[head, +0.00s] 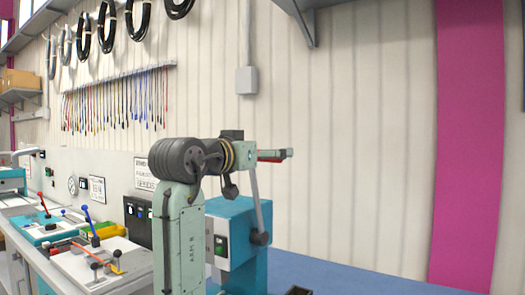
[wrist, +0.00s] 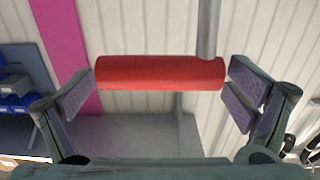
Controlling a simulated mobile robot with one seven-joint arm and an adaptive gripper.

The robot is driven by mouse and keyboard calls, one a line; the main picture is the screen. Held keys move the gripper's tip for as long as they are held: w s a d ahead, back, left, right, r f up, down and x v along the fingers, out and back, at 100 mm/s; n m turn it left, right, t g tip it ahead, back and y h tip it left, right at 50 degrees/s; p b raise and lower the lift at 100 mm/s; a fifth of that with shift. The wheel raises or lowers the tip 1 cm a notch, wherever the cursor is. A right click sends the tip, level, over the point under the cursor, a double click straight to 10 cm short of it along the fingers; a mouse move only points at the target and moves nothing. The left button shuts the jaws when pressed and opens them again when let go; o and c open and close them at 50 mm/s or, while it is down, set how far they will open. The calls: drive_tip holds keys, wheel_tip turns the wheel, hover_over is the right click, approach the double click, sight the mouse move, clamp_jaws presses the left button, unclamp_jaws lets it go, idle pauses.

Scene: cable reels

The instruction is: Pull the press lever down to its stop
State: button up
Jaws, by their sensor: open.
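The press (head: 240,240) is a teal and grey machine with a green button, partly hidden behind my arm in the head view. Its grey lever bar (head: 256,205) stands nearly upright from a dark pivot knob. The red handle (head: 270,158) is at the bar's upper end, partly covered by my gripper (head: 284,155). In the wrist view the red handle (wrist: 160,73) lies crosswise between the open fingers of my gripper (wrist: 160,98). Its ends are close to the two finger pads; I cannot tell whether they touch. A grey rod (wrist: 209,30) meets the handle's right end.
A blue bench top (head: 350,280) runs right of the press and looks mostly clear, with a dark box (head: 298,291) at its front edge. A grey wall box (head: 246,80) hangs behind. A bench with small levered fixtures (head: 95,262) stands left. Blue bins (wrist: 15,88) show in the wrist view.

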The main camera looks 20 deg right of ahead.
drive_tip(key=shift+c, duration=0.5)
drive_tip(key=c, duration=1.6)
